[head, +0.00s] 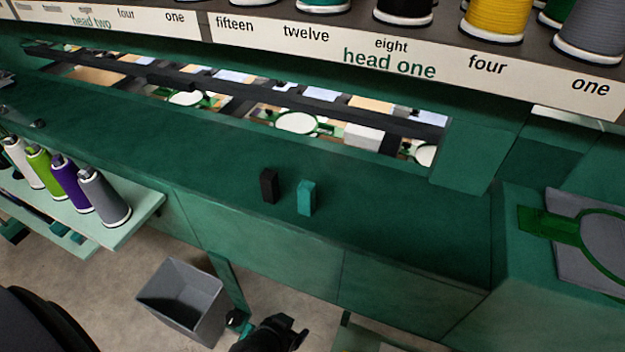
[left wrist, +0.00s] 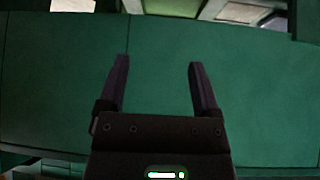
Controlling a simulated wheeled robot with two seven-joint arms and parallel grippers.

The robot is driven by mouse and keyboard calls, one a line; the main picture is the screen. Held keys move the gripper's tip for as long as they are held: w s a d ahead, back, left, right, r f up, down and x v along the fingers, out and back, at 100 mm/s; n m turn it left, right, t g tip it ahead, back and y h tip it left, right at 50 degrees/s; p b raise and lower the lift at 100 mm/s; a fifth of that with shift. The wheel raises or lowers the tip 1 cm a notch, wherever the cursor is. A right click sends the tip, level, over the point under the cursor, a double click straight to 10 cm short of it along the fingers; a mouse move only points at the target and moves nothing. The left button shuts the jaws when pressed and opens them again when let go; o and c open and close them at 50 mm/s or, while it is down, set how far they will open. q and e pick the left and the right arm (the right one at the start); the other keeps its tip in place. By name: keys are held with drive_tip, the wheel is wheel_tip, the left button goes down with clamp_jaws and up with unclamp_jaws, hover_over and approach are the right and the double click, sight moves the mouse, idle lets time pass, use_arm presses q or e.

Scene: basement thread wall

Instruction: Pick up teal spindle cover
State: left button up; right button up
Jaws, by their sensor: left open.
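The teal spindle cover (head: 306,198) is a small upright teal block on the dark green ledge (head: 400,215). It stands to the right of a similar black block (head: 268,187), with a small gap between them. My left gripper (head: 297,333) is low at the bottom of the head view, in front of and below the ledge, apart from the cover. In the left wrist view my left gripper (left wrist: 158,80) is open and empty, with green surface in front of its fingers. The cover does not show in that view. My right gripper is not in view.
A shelf with several thread cones (head: 104,197) juts out at the left. A grey bin (head: 185,300) stands on the floor. A hooped grey cloth (head: 590,240) lies at the right. A labelled thread rack (head: 400,62) hangs above. The ledge around the two blocks is clear.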

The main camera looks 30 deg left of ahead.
use_arm(q)
drive_tip(key=w+a+r+t+p, duration=0.1)
drive_tip(key=w+r+t, duration=0.15)
drive_tip(key=r, duration=0.35)
drive_tip(key=w+a+r+t+p, duration=0.1)
drive_tip(key=w+r+p, duration=0.15)
drive_tip(key=r, duration=0.45)
drive_tip(key=n+t+y+p, duration=0.1)
drive_tip(key=t, duration=0.1)
approach(304, 200)
drive_tip(key=w, duration=0.2)
drive_tip(key=shift+t, duration=0.25)
drive_tip(key=b+x, duration=0.1)
drive_tip(key=x, duration=0.3)
drive_tip(key=f+b+x, duration=0.1)
drive_tip(key=x, duration=0.4)
drive_tip(key=shift+s, duration=0.25)
drive_tip(key=shift+w+a+f, duration=0.1)
drive_tip(key=shift+w+f, duration=0.05)
drive_tip(key=shift+w, duration=0.25)
clamp_jaws()
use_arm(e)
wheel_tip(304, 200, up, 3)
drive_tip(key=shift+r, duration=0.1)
